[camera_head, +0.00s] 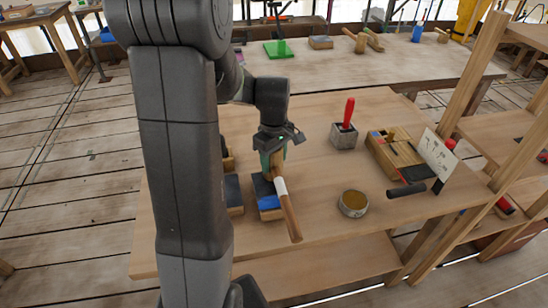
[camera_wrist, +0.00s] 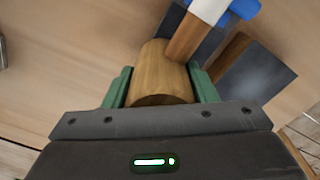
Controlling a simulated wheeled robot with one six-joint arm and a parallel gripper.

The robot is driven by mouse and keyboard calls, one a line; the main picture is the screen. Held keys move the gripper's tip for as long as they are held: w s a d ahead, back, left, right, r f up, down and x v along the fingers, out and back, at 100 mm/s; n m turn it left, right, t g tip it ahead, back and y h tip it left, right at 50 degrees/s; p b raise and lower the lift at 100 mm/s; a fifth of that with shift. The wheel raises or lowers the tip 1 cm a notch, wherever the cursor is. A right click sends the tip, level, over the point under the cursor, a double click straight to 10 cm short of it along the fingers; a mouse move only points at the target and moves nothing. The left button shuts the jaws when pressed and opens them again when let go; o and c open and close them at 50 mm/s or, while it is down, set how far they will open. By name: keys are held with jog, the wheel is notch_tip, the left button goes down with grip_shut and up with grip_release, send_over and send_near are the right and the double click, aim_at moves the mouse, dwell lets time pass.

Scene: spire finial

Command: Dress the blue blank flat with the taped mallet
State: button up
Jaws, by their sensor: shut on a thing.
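My gripper (camera_head: 272,150) is shut on the wooden head of the taped mallet. In the wrist view the head (camera_wrist: 160,75) sits between the green fingers. The mallet's handle (camera_head: 291,217) has a white tape band (camera_head: 280,186) and slants down toward the front of the bench. The blue blank (camera_head: 269,203) is a dark plate with a blue front part on a wooden block. The mallet hangs over it, and the handle hides part of it. Its blue part also shows at the top of the wrist view (camera_wrist: 243,8). I cannot tell whether mallet and blank touch.
A second dark plate (camera_head: 233,190) on a block stands left of the blank. A round tin (camera_head: 353,203), a grey block with a red-handled tool (camera_head: 344,134), a wooden box (camera_head: 393,153) and a propped card (camera_head: 436,155) stand to the right. Bench is clear between them.

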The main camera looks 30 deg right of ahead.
jog(key=shift+r, duration=0.1)
notch_tip(320, 180, up, 4)
jog(key=p, duration=0.3)
jog(key=shift+r, duration=0.15)
dwell(0.4)
notch_tip(320, 180, down, 5)
jog(key=b, duration=0.3)
jog(key=shift+r, duration=0.25)
jog(key=shift+c, duration=0.6)
jog(key=shift+r, duration=0.1)
notch_tip(320, 180, up, 4)
jog(key=p, duration=0.3)
jog(key=shift+r+p, duration=0.15)
jog(key=shift+p, duration=0.2)
